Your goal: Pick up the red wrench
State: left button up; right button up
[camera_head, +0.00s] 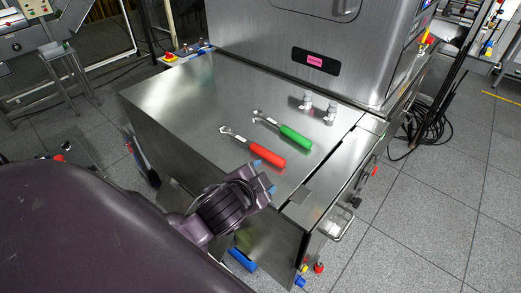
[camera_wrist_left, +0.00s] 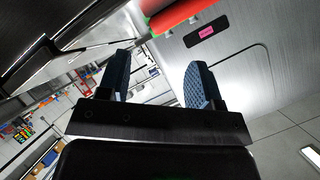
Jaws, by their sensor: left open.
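The red wrench (camera_head: 267,156) lies flat on the steel table (camera_head: 175,98), its red handle toward the lower right and its metal head toward the upper left. My left gripper (camera_head: 264,176) is open with blue fingertips, close to the near side of the red handle and apparently empty. In the left wrist view the red handle (camera_wrist_left: 172,15) shows at the top, beyond the open left gripper (camera_wrist_left: 160,62). The wrench's metal head is not clear there. I cannot tell whether a fingertip touches the handle. My right gripper is not in view.
A green wrench (camera_head: 295,138) lies just behind the red one, roughly parallel. Two small metal fittings (camera_head: 318,107) stand farther back. The steel inspection machine (camera_head: 290,50) rises behind the table. The table's left part is clear. Black cables (camera_head: 426,118) hang at the right.

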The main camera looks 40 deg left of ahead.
pick_arm(q)
jog(key=w+d+r+m+t+h, duration=0.6)
jog(key=w+d+r+m+h, duration=0.35)
jog(key=m, duration=0.55)
jog(key=s+d+r+m+g+h, duration=0.25)
jog(key=d+r+m+h, duration=0.2)
jog(key=m+h, duration=0.35)
jog(key=m+g+y, duration=1.6)
jog(key=m, duration=0.9)
send_over(261, 148)
jog(key=shift+h, duration=0.25)
jog(key=f, duration=1.2)
jog(key=shift+w+a, duration=0.25)
jog(key=shift+a, duration=0.05)
jog(key=shift+s+f+p, duration=0.1)
jog(key=shift+f+p, duration=0.25)
jog(key=shift+f, duration=0.3)
notch_tip(261, 148, down, 4)
jog(key=shift+s+d+f+p, duration=0.15)
jog(key=shift+f+p, duration=0.1)
jog(key=shift+p, duration=0.15)
jog(key=c, duration=0.7)
grip_shut()
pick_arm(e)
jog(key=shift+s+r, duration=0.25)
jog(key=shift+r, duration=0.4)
